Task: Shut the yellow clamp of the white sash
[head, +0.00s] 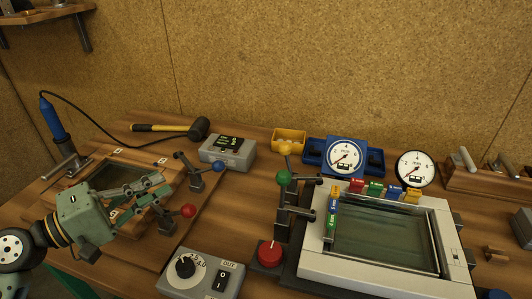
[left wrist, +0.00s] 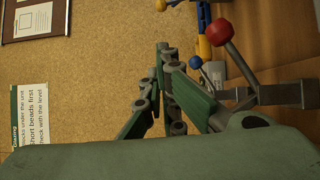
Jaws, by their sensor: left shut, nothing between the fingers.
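The white sash (head: 432,290) lies at the right in the head view, a pale frame around dark glass. A yellow ball-ended clamp (head: 284,148) stands at its left rear, with a green-balled clamp (head: 282,177) in front of it. The yellow clamp's lever looks raised, but its exact angle is hard to tell. My left gripper (head: 160,192) is shut and empty over the wooden frame (head: 72,182) at the left, well away from the yellow clamp. Its fingers also show in the left wrist view (left wrist: 164,75). My right gripper is not in view.
A red-balled clamp (head: 188,210) is close to my left gripper. A control box (head: 200,275), red knob (head: 268,252), gauge (head: 345,156) and hammer (head: 198,129) surround bare bench (head: 235,215).

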